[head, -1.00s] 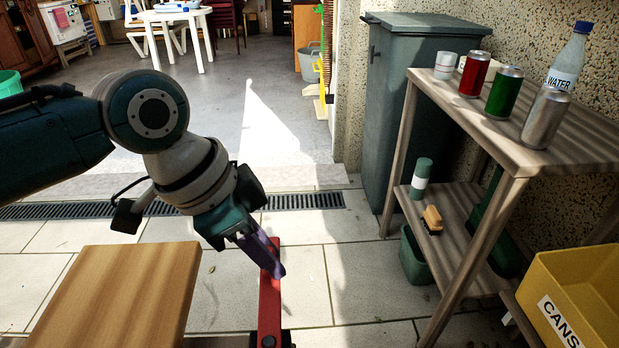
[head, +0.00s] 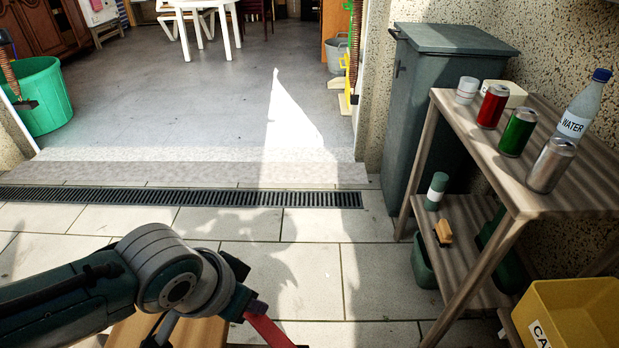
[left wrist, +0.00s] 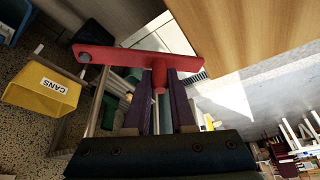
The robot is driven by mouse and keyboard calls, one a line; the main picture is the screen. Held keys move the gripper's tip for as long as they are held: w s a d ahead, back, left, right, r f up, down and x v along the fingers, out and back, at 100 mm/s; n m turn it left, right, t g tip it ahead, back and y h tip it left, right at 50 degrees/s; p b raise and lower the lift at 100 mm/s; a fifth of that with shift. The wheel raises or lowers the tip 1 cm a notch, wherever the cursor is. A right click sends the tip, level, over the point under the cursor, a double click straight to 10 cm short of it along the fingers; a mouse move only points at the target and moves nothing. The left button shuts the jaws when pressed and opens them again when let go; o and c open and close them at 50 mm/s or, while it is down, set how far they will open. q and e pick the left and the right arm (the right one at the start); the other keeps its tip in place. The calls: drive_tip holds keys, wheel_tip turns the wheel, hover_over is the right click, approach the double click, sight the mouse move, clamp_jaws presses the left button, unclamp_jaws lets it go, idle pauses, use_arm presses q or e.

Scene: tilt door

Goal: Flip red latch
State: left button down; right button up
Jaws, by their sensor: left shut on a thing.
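The red latch (head: 272,332) shows at the bottom edge of the head view as a bar slanting down to the right, partly cut off. In the left wrist view the red latch (left wrist: 120,57) is a long bar with a round pivot at its left end and a short peg. My left gripper (left wrist: 160,88) has its purple fingers on both sides of that peg and is shut on it. In the head view my left gripper (head: 246,309) is at the latch, its fingers mostly hidden. A wooden panel (head: 195,331) lies beneath my left arm. My right gripper is out of view.
A wooden shelf table (head: 590,195) with cans and a water bottle (head: 578,112) stands at right, beside a grey bin (head: 445,95). A yellow crate (head: 575,315) is at lower right. A green bucket (head: 45,98) stands at left. The tiled floor ahead is clear.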

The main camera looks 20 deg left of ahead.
use_arm(q)
drive_tip(key=s+n+p, duration=0.1)
drive_tip(key=n, duration=0.1)
drive_tip(key=s+n+y+p, duration=0.1)
drive_tip(key=s+n, duration=0.1)
drive_tip(key=s+n+y+p, duration=0.1)
drive_tip(key=n, duration=0.1)
drive_tip(key=shift+s+a, duration=0.35)
drive_tip(key=shift+s, duration=0.05)
drive_tip(key=shift+s+n+y, duration=0.7)
drive_tip(key=shift+s+n, duration=0.25)
drive_tip(key=shift+n, duration=0.55)
drive_tip(key=c, duration=0.8)
unclamp_jaws()
drive_tip(key=shift+o, duration=0.2)
